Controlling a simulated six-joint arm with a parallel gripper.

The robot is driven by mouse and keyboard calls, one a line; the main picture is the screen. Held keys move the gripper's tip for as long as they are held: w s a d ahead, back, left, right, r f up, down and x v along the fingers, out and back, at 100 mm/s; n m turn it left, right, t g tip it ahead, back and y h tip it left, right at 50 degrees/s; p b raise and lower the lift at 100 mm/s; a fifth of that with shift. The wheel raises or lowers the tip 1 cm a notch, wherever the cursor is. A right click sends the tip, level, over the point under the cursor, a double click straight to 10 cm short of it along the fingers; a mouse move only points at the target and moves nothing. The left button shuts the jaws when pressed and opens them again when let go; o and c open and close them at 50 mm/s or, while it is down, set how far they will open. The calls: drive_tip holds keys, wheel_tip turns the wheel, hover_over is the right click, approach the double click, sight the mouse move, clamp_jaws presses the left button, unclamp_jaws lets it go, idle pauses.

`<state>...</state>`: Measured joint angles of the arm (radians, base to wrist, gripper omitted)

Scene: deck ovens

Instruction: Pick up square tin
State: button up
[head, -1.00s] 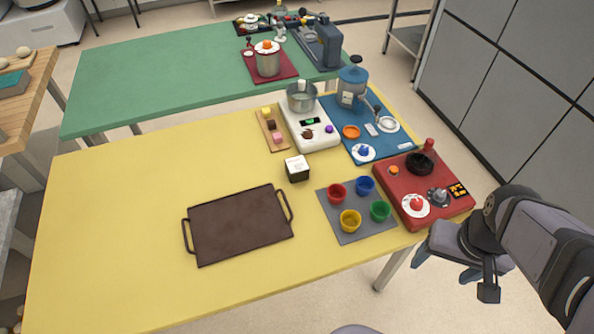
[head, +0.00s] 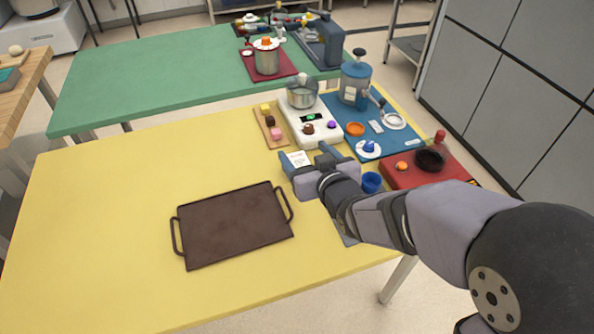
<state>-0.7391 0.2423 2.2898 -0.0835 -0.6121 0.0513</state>
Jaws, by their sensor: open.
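The square tin (head: 297,158) stands on the yellow table, just beyond my gripper. Its pale top with dark markings shows; its lower part is hidden behind the gripper. My gripper (head: 307,158) is open, its two fingers apart on the left and right in front of the tin. From this view I cannot tell whether the fingers are beside the tin or above it, or whether they touch it.
A dark brown tray (head: 235,228) with two handles lies left of my gripper on the yellow table (head: 90,240). A white scale (head: 311,122) and small cakes on a board (head: 270,127) stand behind the tin. My arm covers most of the coloured cups; a blue cup (head: 371,182) shows.

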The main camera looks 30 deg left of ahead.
approach(299, 163)
drive_tip(key=x, duration=0.4)
drive_tip(key=shift+f, duration=0.3)
drive_tip(key=shift+p+x, duration=1)
drive_tip(key=shift+x, duration=2.65)
drive_tip(key=shift+r, duration=0.2)
drive_tip(key=shift+r, duration=0.1)
drive_tip(key=c, duration=1.3)
